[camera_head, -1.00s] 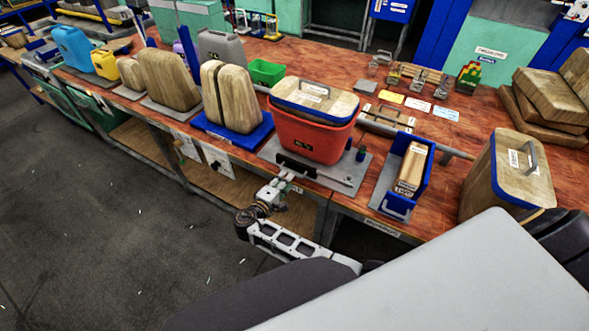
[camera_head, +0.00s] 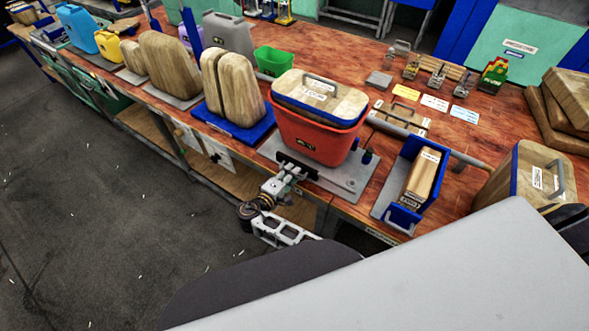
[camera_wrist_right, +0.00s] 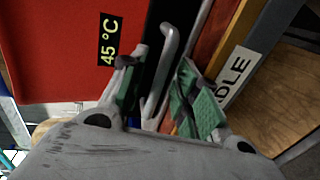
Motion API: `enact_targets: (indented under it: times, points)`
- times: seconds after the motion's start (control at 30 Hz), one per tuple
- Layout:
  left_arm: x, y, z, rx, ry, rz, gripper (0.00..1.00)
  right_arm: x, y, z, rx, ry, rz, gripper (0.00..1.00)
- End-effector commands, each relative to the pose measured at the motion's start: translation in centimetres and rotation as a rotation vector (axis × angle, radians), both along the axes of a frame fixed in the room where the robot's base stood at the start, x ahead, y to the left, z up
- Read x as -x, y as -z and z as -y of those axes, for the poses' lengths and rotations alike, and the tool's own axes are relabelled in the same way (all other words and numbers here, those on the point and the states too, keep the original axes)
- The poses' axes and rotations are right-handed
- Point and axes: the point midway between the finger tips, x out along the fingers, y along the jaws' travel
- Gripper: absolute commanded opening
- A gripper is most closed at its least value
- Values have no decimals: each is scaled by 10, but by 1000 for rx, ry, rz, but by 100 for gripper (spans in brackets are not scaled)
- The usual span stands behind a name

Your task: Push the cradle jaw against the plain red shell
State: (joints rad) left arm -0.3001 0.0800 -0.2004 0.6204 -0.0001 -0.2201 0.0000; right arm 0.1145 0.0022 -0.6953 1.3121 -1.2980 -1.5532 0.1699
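The plain red shell (camera_head: 310,138) is an orange-red tub on a grey base plate (camera_head: 345,180), with a wooden blue-rimmed block (camera_head: 320,97) in its top. It fills the upper left of the right wrist view (camera_wrist_right: 55,50) and bears a "45 °C" label. The dark cradle jaw (camera_head: 297,168) stands low at the shell's near side; I cannot tell whether they touch. Its grey bar handle (camera_wrist_right: 168,62) shows in the right wrist view. My right gripper (camera_head: 290,177) has its green-padded fingers (camera_wrist_right: 160,95) apart, on either side of the handle. My left gripper is out of view.
A blue holder with a wooden block (camera_head: 423,177) stands right of the press, and a blue-based wooden form (camera_head: 232,90) stands left. A label ending "DLE" (camera_wrist_right: 232,77) is on the bench edge. Open floor lies in front of the bench.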

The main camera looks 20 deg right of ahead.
Motion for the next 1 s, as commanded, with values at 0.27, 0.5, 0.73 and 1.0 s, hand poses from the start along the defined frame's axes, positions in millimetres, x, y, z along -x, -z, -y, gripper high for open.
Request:
enact_targets:
  times: [0.27,0.5,0.73,1.0]
  points:
    - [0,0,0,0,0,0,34,3,1,-3,0,0,0,31]
    - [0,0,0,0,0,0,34,3,1,-3,-1,0,1,31]
    - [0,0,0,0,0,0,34,3,1,-3,-1,0,1,7]
    - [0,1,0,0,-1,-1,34,2,1,-2,0,0,0,0]
